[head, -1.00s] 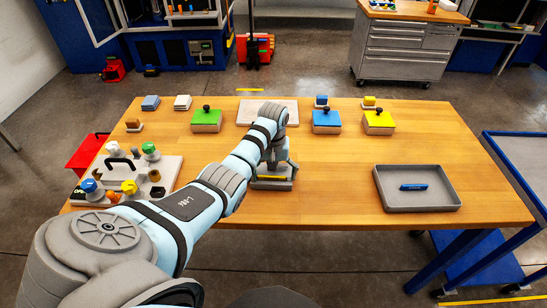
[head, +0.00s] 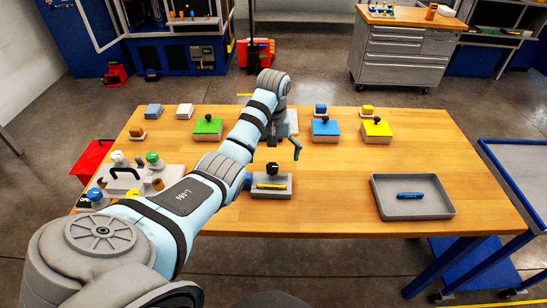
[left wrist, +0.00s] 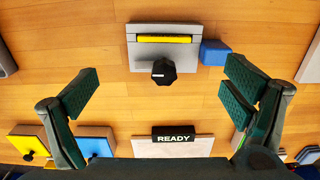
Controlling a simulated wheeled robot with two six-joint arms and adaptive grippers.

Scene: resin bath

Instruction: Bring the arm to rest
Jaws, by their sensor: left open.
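My left gripper (head: 284,148) hangs above the middle of the table, beyond the grey block, its jaws partly hidden by my wrist. In the left wrist view the gripper (left wrist: 162,92) is open and empty, with its fingers wide apart. The grey block (head: 284,192) carries a yellow bar (head: 270,186) and a black knob (head: 272,168); it also shows in the left wrist view (left wrist: 139,58), apart from the fingers. A pale board (left wrist: 200,150) with a black READY sign (left wrist: 173,134) lies at the view's bottom; in the head view my arm mostly hides it. My right gripper is not seen.
A blue block (left wrist: 214,52) sits beside the grey block. Green (head: 207,128), blue (head: 325,130) and yellow (head: 376,131) knobbed boxes stand at the back. A grey tray (head: 436,208) holds a blue piece at right. A crowded rack (head: 173,172) stands left. The table's centre right is clear.

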